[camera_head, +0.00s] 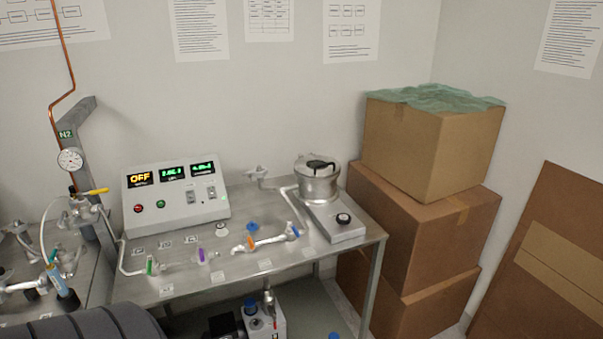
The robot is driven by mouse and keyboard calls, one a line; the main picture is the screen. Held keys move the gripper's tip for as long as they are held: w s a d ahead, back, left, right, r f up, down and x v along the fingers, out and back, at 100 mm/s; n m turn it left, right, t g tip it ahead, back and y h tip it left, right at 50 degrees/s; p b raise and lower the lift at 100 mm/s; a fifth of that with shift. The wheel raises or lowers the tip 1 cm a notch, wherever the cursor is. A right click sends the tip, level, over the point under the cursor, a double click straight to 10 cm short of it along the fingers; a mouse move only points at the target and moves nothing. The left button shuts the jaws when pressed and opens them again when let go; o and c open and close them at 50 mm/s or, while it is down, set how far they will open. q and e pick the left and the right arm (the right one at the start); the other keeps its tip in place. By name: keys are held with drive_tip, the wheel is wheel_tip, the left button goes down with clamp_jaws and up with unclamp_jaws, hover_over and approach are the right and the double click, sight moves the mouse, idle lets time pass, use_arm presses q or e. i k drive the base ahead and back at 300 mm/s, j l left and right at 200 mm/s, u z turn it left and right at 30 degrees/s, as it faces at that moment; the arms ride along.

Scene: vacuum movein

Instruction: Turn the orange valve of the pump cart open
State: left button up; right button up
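A steel cart or table (330,251) stands against the wall, with a pump unit (263,318) on its lower shelf. On its top runs a line of metal tubing (272,240) with small coloured valve handles. A small orange handle (251,242) sits at the left part of this tubing, just below a blue cap (252,227). A purple handle (201,255) and a green handle (149,266) stand further left. The orange handle is too small to tell its exact setting. Neither of my grippers shows in this view.
A control box (176,195) with lit displays, one reading OFF, stands at the back left. A metal pot (317,184) stands at the right. Stacked cardboard boxes (420,225) block the right side. A yellow-handled valve and gauge (70,160) are at left. A dark ribbed shape (85,324) fills the lower left.

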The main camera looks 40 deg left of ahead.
sight(246, 232)
drive_tip(key=u, duration=1.7)
